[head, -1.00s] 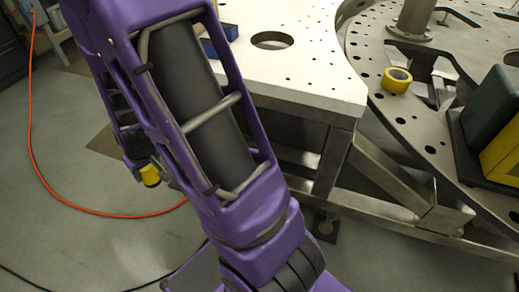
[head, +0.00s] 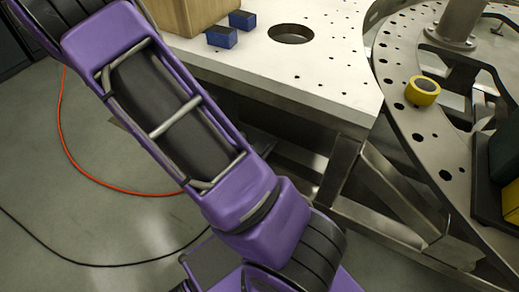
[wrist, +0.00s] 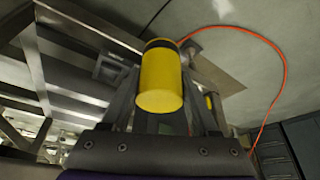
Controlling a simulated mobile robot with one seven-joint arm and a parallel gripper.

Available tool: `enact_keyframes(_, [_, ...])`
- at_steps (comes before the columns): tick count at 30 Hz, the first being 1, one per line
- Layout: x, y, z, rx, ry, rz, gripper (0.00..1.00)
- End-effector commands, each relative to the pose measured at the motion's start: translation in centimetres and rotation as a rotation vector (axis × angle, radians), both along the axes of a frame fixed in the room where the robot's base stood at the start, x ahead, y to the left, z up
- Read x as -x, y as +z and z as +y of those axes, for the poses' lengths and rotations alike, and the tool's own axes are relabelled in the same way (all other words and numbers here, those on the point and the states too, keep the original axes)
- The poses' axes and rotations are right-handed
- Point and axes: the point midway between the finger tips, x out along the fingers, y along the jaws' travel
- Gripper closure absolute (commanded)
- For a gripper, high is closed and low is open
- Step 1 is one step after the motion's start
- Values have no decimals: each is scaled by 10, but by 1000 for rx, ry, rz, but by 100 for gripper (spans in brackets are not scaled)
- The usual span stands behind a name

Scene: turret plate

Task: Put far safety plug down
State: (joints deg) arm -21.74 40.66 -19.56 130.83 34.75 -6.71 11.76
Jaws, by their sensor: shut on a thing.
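A yellow cylinder with a dark band at its far end, apparently the safety plug (wrist: 161,82), fills the middle of the wrist view. My gripper (wrist: 162,98) is shut on it, with the dark fingers at either side and partly behind it. The plug is off the floor, seen against the grey floor and metal framework. In the head view neither the gripper nor the held plug shows; only my purple arm does.
The white table (head: 330,65) carries a wooden box (head: 195,12) and blue blocks (head: 222,37). A yellow ring-shaped roll (head: 422,91) lies on the perforated turret plate (head: 408,125). An orange hose (head: 95,178) crosses the floor. Metal framework (wrist: 55,70) shows left in the wrist view.

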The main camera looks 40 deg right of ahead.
Motion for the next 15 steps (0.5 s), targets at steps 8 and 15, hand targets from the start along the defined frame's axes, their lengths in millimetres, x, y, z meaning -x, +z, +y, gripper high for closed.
enact_keyframes(8, [-15, -64, -36, 7, -507, -4, 100])
enact_keyframes(15, [-31, -75, -47, 0, -684, -4, 100])
